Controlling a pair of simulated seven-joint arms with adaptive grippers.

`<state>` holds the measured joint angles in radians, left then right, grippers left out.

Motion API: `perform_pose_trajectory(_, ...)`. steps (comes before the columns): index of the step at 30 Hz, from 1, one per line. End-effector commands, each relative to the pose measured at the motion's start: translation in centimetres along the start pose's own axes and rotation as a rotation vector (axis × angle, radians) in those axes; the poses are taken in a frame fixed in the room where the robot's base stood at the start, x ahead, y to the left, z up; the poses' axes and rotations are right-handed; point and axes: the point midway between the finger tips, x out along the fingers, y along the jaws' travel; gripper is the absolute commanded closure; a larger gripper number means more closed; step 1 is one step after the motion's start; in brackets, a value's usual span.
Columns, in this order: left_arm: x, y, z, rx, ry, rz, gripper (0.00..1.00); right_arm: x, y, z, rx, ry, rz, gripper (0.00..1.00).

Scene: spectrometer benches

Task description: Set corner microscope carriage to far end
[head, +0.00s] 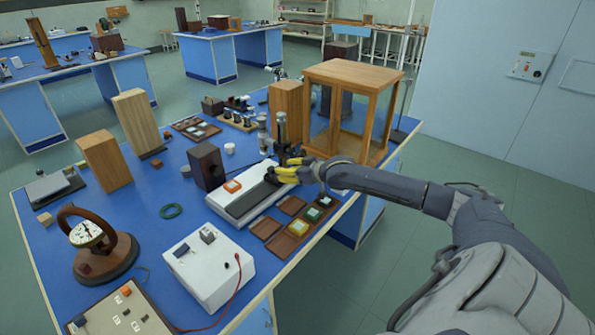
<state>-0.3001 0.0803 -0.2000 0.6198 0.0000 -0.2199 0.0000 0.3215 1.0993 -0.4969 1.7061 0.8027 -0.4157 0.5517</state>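A white base with a dark rail (252,202) lies at the middle of the blue bench, near its right side. What appears to be the microscope carriage, with an upright metal tube (281,128), stands at the far end of this base. A second metal cylinder (262,135) is just left of it. My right gripper (277,173), with yellow fingers, reaches in from the right over the far part of the rail, close to the carriage's lower part. The fingers partly hide that part, so contact and finger gap are unclear. My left gripper is out of view.
A glass-sided wooden case (352,82) stands right behind the gripper. A wooden block (286,103) and a dark block (206,166) stand nearby. A white box (208,270) is in front.

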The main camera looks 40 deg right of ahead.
Motion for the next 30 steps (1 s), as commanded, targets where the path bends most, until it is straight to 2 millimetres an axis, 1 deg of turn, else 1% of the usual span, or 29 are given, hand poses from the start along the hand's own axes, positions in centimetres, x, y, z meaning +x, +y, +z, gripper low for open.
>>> perform_pose_trajectory(1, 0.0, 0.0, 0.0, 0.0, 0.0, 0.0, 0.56, -0.8, 0.0, 0.1, -0.003, -0.002, -0.001, 0.67)
perform_pose_trajectory(6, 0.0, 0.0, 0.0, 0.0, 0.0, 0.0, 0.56, -2.8, 0.0, 0.1, -0.002, -0.003, 0.0, 0.67)
perform_pose_trajectory(12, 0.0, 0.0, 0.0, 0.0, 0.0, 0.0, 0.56, -4.4, 0.1, 0.1, -0.002, -0.001, 0.001, 0.67)
perform_pose_trajectory(19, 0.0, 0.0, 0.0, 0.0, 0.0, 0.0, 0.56, -5.4, 0.0, 0.0, -0.002, -0.001, 0.001, 0.67)
perform_pose_trajectory(30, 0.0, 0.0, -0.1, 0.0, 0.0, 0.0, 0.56, -5.7, 0.1, -0.1, -0.001, 0.001, 0.001, 0.67)
